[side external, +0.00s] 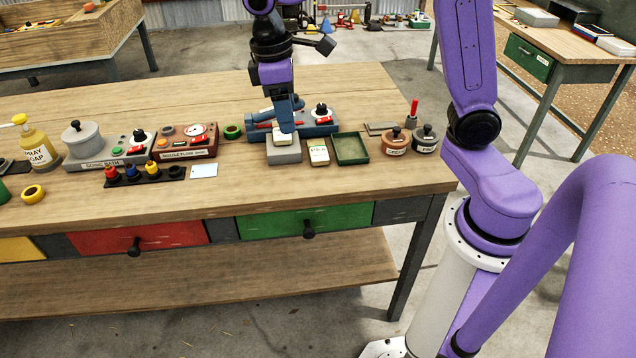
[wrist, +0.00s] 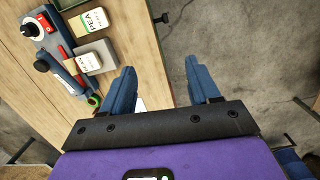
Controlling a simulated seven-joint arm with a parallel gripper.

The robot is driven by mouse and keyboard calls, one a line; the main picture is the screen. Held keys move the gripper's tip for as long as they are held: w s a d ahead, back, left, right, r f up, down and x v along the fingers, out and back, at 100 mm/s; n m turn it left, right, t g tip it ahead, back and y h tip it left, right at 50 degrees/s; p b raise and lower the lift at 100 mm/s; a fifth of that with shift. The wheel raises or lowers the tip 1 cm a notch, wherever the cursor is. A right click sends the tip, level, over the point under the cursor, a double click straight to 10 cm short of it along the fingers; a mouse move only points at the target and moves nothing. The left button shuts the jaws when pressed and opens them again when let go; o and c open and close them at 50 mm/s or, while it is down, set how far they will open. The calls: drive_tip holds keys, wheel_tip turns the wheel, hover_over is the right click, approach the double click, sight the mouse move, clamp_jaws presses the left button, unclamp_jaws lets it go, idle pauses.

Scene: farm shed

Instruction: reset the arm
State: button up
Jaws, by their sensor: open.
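My gripper (side external: 286,115) is open and hangs from my purple arm over the right part of the wooden bench (side external: 230,103). In the wrist view the two blue fingers of my gripper (wrist: 160,68) stand wide apart with nothing held between them. Behind the gap I see the bench edge and the concrete floor. A seed packet (wrist: 88,62) lies on a grey block (side external: 284,156), and a second packet (side external: 319,153) lies beside it. In the side view my gripper overlaps the blue device (side external: 320,129) with a black knob; I cannot tell its exact height.
A green tray (side external: 351,149) and two labelled pots (side external: 396,142) (side external: 425,139) stand right of the packets. The bench front is mostly clear.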

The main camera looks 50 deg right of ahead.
drive_tip(key=s+d+f+n, duration=0.1)
drive_tip(key=s+f+n, duration=0.1)
drive_tip(key=s, duration=0.9)
drive_tip(key=s+d+f+n+t+y, duration=0.1)
drive_tip(key=s+f+n, duration=0.1)
drive_tip(key=s, duration=1)
drive_tip(key=shift+d+n+y, duration=0.25)
drive_tip(key=shift+n+y, duration=0.05)
